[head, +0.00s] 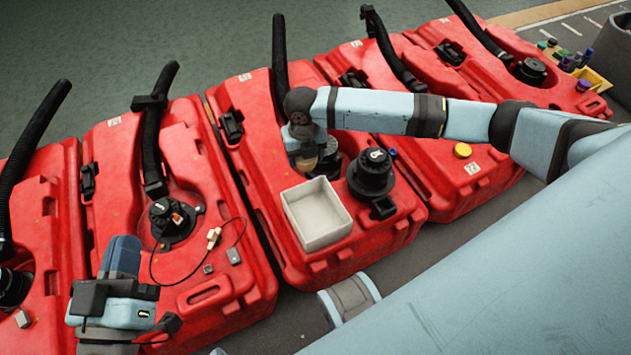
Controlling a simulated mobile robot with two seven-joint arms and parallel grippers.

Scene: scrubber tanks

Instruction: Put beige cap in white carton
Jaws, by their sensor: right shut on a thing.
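The white carton (317,229) is an open, empty-looking square box on the middle red tank. My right gripper (308,155) is above the tank just behind the carton, shut on a small tan thing that appears to be the beige cap (307,163). The cap is mostly hidden by the gripper, and it is outside the carton. My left gripper (130,312) is at the lower left over a red tank, away from the carton; its fingertips are not clear.
A black cap (372,172) stands right of the carton, and a yellow cap (462,150) lies on the tank to the right. A cable with a beige connector (213,237) lies on the left tank. Black hoses rise behind. A bin of coloured items (568,60) is at far right.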

